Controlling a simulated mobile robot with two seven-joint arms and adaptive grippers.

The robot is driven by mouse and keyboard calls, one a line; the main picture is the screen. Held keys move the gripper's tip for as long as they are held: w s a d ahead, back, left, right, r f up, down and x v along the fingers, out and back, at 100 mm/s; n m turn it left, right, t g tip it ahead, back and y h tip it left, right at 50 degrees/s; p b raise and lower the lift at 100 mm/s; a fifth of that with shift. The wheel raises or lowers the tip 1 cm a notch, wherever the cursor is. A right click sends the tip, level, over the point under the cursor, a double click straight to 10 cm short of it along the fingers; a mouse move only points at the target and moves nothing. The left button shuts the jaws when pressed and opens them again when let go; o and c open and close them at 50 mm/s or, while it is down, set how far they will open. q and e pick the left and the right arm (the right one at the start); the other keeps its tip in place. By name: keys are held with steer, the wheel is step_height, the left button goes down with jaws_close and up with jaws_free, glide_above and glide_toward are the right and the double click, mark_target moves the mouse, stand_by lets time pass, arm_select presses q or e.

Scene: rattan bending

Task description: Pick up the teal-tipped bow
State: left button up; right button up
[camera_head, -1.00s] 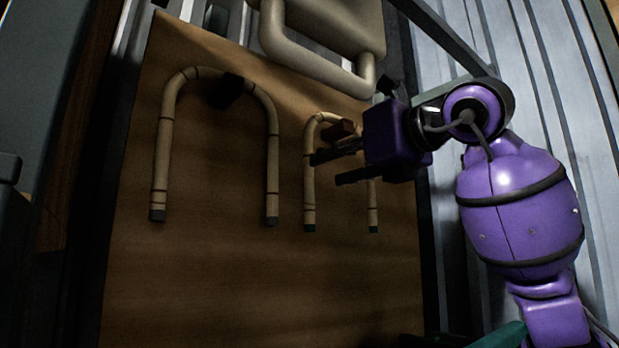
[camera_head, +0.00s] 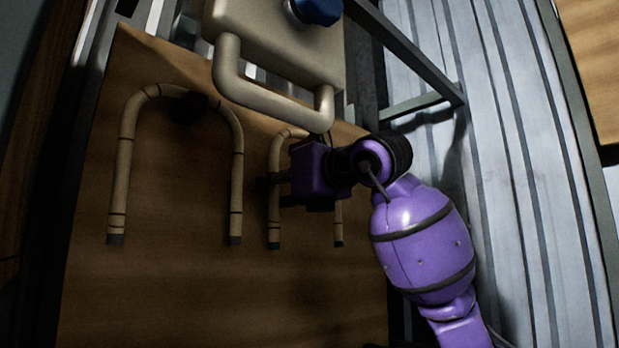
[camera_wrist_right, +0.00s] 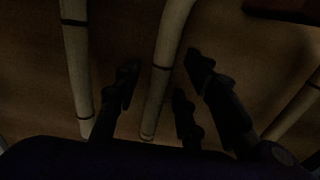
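The smaller bow (camera_head: 274,215) lies on the brown board. Its tips look dark in the head view, so their teal tint is hard to tell now. My right gripper (camera_head: 267,183) covers part of this bow in the head view. In the right wrist view my right gripper (camera_wrist_right: 160,78) is open, with dark fingers on both sides of a bow leg (camera_wrist_right: 163,60). The fingers look apart from the leg. A bigger bow (camera_head: 122,180) with dark grey tips lies to the left. My left gripper is out of view.
The brown board (camera_head: 200,300) is bare below the bows. A beige machine with a tubular handle (camera_head: 270,98) and a blue knob (camera_head: 316,10) stands above the smaller bow, close to my right wrist. A dark object (camera_head: 188,108) sits at the bigger bow's bend.

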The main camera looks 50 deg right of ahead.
mark_target(279, 152)
jaws_close()
steer(key=shift+r, duration=0.1)
